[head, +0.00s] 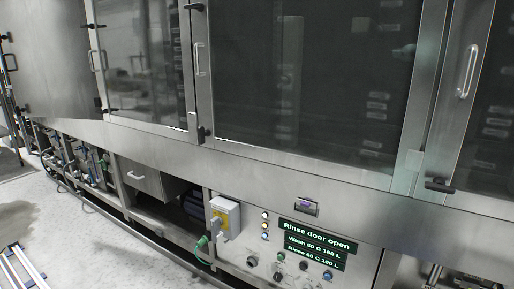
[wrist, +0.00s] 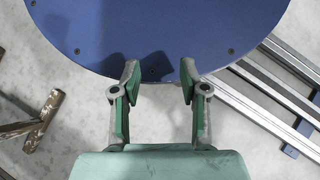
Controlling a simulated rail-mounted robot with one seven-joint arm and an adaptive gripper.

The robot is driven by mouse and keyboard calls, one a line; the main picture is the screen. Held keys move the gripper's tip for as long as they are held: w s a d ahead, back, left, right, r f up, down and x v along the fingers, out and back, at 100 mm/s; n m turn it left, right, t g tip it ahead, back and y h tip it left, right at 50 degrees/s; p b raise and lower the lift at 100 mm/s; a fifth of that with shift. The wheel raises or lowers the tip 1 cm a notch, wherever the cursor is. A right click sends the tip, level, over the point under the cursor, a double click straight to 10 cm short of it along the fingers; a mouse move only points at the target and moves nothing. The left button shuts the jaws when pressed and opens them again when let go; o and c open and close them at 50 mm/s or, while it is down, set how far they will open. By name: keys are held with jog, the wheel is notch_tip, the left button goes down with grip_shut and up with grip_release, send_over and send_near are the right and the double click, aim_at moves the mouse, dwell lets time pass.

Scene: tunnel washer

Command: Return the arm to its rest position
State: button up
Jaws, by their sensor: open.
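My gripper (wrist: 159,75) shows in the wrist view with its two green-padded fingers spread apart. Nothing is between them. It points toward a round dark blue surface (wrist: 160,25) that fills the top of that view, and a finger shadow falls on it. The gripper and arm do not show in the head view. The stainless tunnel washer (head: 120,145) fills the head view, with glazed doors (head: 300,80) along its upper part.
A metal rail (head: 20,268) lies on the pale floor at the lower left, and metal rails (wrist: 275,95) cross the right of the wrist view. A rusty bracket (wrist: 42,120) is at its left. Pipes and valves (head: 80,160) run under the washer. An opened door panel (head: 50,60) stands at the far left.

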jog(key=s+f, duration=0.1)
jog(key=s, duration=0.3)
jog(key=w+r+t+p, duration=0.1)
jog(key=w+r+p, duration=0.1)
jog(key=r+p, duration=0.5)
jog(key=w+d+r+p, duration=0.1)
jog(key=r+p, duration=0.7)
jog(key=p, duration=0.4)
jog(key=shift+w+r+t, duration=0.3)
jog(key=shift+w+t, duration=0.1)
dwell(0.8)
